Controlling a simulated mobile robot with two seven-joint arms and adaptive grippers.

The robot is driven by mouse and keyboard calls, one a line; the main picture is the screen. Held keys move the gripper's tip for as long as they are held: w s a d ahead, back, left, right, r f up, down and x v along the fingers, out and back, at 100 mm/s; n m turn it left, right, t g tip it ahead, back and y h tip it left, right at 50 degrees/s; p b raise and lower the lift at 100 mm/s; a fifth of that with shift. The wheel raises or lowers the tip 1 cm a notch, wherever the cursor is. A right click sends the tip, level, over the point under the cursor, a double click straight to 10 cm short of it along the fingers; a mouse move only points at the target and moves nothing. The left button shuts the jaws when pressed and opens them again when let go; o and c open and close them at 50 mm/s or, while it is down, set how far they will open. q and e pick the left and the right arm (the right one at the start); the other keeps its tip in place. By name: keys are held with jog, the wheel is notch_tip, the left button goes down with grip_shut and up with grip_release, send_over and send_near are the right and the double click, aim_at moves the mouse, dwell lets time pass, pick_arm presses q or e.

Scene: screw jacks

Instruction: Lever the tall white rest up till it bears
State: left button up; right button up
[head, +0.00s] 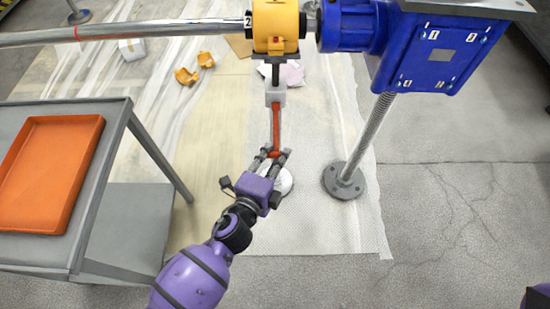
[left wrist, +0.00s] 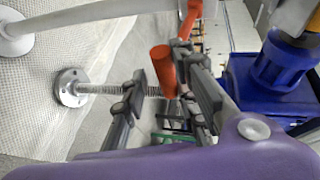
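The tall white rest stands under the yellow housing (head: 275,25); its white upper part (head: 275,91) and round white foot (head: 286,182) show in the head view, the lower post largely hidden by the lever and my gripper. In the left wrist view its post and foot (left wrist: 14,38) lie at the upper left. The orange-red lever (head: 277,125) hangs down along the rest. My left gripper (head: 272,158) is open at its lower end; in the left wrist view the thick lever end (left wrist: 162,65) shows between the spread fingers. I cannot tell whether the rest's top touches the housing.
A blue machine (head: 430,50) stands at the upper right over a threaded jack with a flanged foot (head: 343,181). A long grey shaft (head: 130,31) runs left from the housing. A grey cart (head: 120,225) with an orange tray (head: 45,170) is at left. The floor at right is clear.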

pick_arm(q)
jog(key=shift+s+f, duration=0.1)
jog(key=v, duration=1.2)
